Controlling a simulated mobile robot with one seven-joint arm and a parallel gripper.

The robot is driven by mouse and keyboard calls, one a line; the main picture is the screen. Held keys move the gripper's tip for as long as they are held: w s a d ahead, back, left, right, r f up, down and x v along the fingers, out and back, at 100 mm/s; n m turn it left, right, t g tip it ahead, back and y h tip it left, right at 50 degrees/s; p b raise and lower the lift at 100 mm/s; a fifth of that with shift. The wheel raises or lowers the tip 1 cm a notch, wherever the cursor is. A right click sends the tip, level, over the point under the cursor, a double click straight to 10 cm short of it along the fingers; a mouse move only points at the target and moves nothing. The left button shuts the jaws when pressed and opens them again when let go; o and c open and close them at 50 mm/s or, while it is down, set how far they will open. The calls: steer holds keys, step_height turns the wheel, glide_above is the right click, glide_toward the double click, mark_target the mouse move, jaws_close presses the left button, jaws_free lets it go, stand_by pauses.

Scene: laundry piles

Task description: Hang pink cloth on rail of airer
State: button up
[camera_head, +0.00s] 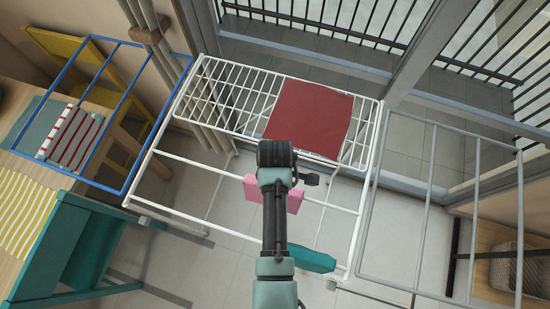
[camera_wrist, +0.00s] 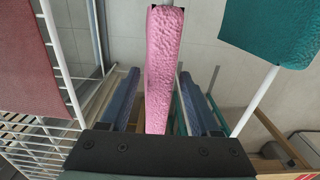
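The pink cloth (camera_head: 294,201) hangs folded over a white rail of the airer (camera_head: 190,215), partly hidden behind my arm in the head view. In the wrist view the pink cloth (camera_wrist: 160,65) is a narrow upright strip, with a bit of rail at its top end. My gripper (camera_wrist: 158,75) is open, its two blue fingers apart on either side of the cloth, with gaps showing on both sides. In the head view the fingers are hidden behind my wrist.
A red cloth (camera_head: 310,117) lies on the airer's far slats and shows at left in the wrist view (camera_wrist: 28,60). A teal cloth (camera_head: 312,259) hangs on the near right rail. A blue-framed rack (camera_head: 130,90) stands left, a grey-framed one (camera_head: 427,200) right.

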steer(key=shift+o, duration=0.7)
step_height(320, 180, up, 13)
steer(key=b, duration=0.2)
steer(key=w+r+m+t+b, duration=0.2)
steer(key=w+r+m+t, duration=0.2)
steer(key=w+r+t, duration=0.6)
steer(key=w+r+m+t+b, duration=0.1)
steer(key=w+r+m+t, duration=0.2)
steer(key=w+r, duration=0.85)
steer(key=s+r+m+t+b, duration=0.1)
steer(key=s+r+m+t, duration=0.2)
steer(key=r, duration=0.8)
steer(key=s+r+m+t+b, duration=0.1)
steer(key=s+r+t, duration=0.35)
steer(key=r, duration=0.65)
steer(key=s+r+m+t, duration=0.3)
steer(key=s+r+t, duration=0.4)
steer(key=s+r, duration=0.3)
step_height(320, 180, up, 4)
steer(key=shift+f+b, duration=0.25)
steer(key=shift+b, duration=0.1)
